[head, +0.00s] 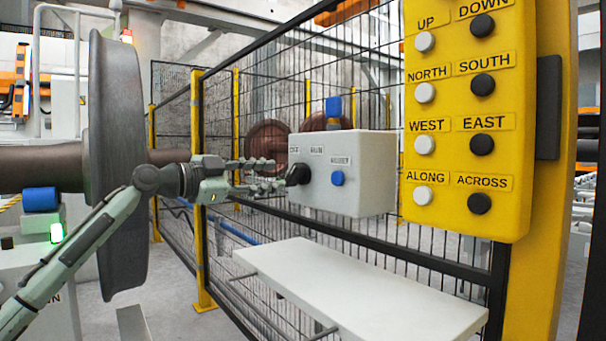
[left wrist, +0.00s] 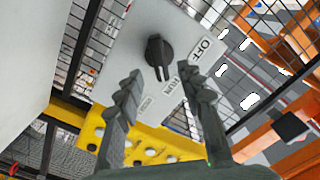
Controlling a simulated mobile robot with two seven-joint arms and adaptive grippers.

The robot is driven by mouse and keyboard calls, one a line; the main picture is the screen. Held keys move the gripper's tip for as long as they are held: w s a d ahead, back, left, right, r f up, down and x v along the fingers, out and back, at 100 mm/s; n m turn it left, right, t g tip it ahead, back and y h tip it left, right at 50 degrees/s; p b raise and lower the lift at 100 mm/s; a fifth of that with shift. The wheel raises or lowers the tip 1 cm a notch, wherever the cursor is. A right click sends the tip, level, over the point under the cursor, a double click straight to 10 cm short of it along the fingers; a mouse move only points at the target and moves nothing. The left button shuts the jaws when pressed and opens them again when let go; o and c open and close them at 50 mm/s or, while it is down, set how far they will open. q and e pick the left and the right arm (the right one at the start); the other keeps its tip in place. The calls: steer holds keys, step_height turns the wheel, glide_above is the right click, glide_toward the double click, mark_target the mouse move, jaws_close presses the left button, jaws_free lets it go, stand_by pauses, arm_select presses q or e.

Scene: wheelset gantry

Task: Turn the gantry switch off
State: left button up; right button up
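The switch box (head: 365,170) is a pale grey box on the mesh fence. It carries a black rotary knob (head: 298,175), labels including OFF and RUN, and a blue button (head: 337,178). My left gripper (head: 278,173) is open and empty, its fingers reaching right to just left of the knob. In the left wrist view the knob (left wrist: 158,55) lies ahead, between the lines of the two toothed fingertips (left wrist: 160,74). Its white marks sit at its lower end, toward the RUN side rather than OFF. Contact cannot be told. My right gripper is out of view.
A yellow pendant panel (head: 465,120) with several black and white buttons stands right of the box. A white shelf (head: 360,290) juts out below it. A large grey wheel (head: 115,165) on an axle stands at left. Black mesh fencing (head: 255,90) runs behind.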

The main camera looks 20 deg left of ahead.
mark_target(290, 173)
arm_select(q)
steer(key=x, duration=0.7)
steer(key=shift+s, duration=0.1)
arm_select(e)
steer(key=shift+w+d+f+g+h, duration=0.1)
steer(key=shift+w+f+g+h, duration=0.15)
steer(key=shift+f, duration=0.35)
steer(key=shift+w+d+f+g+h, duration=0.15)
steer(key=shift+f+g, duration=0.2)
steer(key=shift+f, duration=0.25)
arm_select(q)
steer(key=shift+c, duration=0.5)
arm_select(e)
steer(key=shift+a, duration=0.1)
